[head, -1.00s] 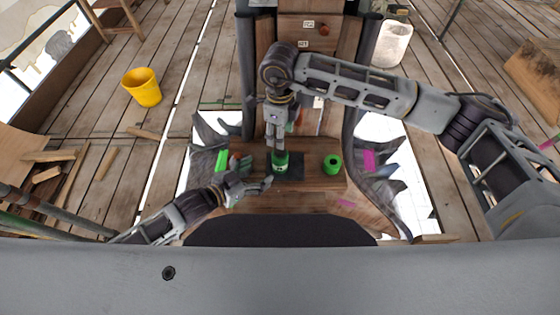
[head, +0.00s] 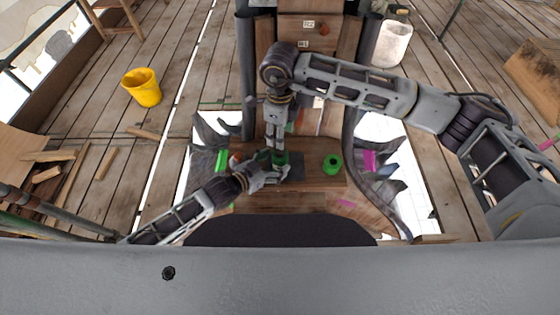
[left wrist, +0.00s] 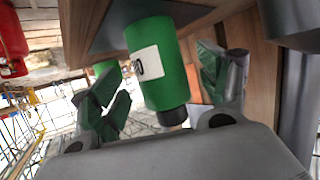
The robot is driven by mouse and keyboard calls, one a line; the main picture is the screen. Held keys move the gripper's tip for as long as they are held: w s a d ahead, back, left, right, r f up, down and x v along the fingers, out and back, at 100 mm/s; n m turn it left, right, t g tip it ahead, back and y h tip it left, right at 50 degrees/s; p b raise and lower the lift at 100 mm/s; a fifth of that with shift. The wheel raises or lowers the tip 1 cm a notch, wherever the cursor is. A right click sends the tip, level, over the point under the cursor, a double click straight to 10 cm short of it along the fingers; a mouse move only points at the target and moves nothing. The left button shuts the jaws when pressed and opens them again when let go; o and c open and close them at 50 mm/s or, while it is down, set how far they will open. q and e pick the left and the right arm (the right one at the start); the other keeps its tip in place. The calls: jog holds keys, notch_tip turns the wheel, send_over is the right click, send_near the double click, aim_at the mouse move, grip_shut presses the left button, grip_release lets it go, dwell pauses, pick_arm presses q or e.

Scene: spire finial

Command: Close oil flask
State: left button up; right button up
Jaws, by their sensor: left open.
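The oil flask (head: 281,158) is a green cylinder standing on a dark mat on the wooden ledge. The left wrist view shows the flask (left wrist: 158,75) tilted in the picture, with a white label and a black neck or cap. My left gripper (head: 277,175) is open with its fingers on either side of the flask; in the left wrist view the gripper (left wrist: 160,85) shows gaps to the flask. My right gripper (head: 278,130) points down directly over the flask's top. Its fingertips and anything in them are too small to make out.
A second green round thing with a dark centre (head: 333,163) stands right of the mat. Green and pink strips lie on either side. Wooden drawers (head: 310,30) rise behind. A yellow bucket (head: 142,87) and white bucket (head: 392,43) stand on the plank floor.

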pick_arm(q)
jog(key=shift+x, duration=1.65)
grip_shut()
pick_arm(e)
jog(key=shift+w+d+r, duration=0.1)
jog(key=shift+w+r, duration=0.3)
jog(key=shift+r, duration=0.05)
jog(key=shift+d, duration=0.2)
jog(key=n, duration=0.6)
jog(key=shift+s+f+n, duration=0.2)
jog(key=shift+f+n, duration=0.1)
jog(key=shift+n, duration=0.1)
jog(key=n, duration=0.6)
jog(key=shift+s+a+f+n, duration=0.15)
jog(key=shift+n, duration=0.25)
jog(key=n, duration=0.6)
jog(key=shift+a+n, duration=0.1)
jog(key=shift+n, duration=0.3)
jog(key=n, duration=0.6)
